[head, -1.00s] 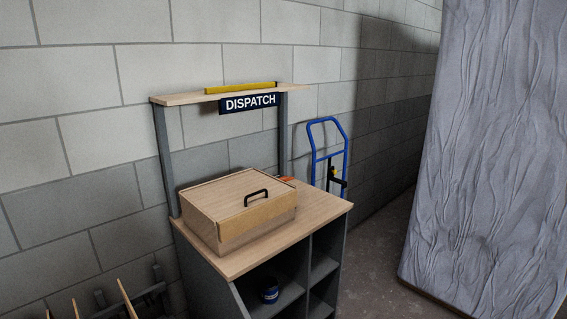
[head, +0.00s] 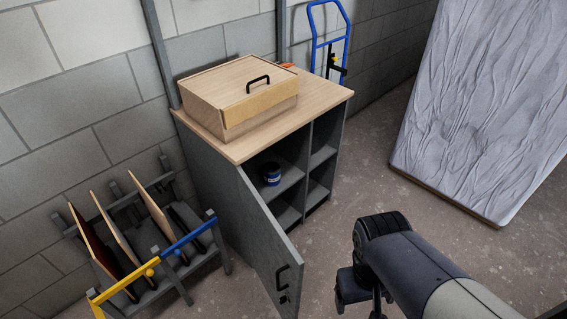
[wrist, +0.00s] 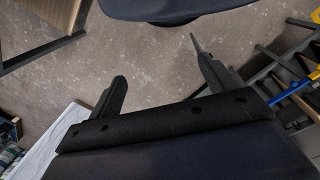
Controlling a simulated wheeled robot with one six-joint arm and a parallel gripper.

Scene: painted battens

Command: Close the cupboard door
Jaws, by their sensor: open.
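The grey cupboard door (head: 258,232) stands open in the head view, swung outward from the left side of the cupboard's front. Its black handle (head: 282,277) is near the free edge, low in the picture. The cupboard (head: 205,178) has a wooden top and open shelves. My gripper (head: 362,292) is to the right of the door's free edge, apart from it in the picture; its fingertips are not clear there. In the wrist view my gripper (wrist: 158,60) has its two fingers spread and empty above the floor. I cannot make out the door handle in that view.
A wooden box (head: 240,100) sits on the cupboard top and a dark tin (head: 271,174) on a shelf. A rack (head: 150,235) with upright panels stands left of the door. A blue hand truck (head: 328,45) and a wrapped slab (head: 480,110) are behind. Floor between is clear.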

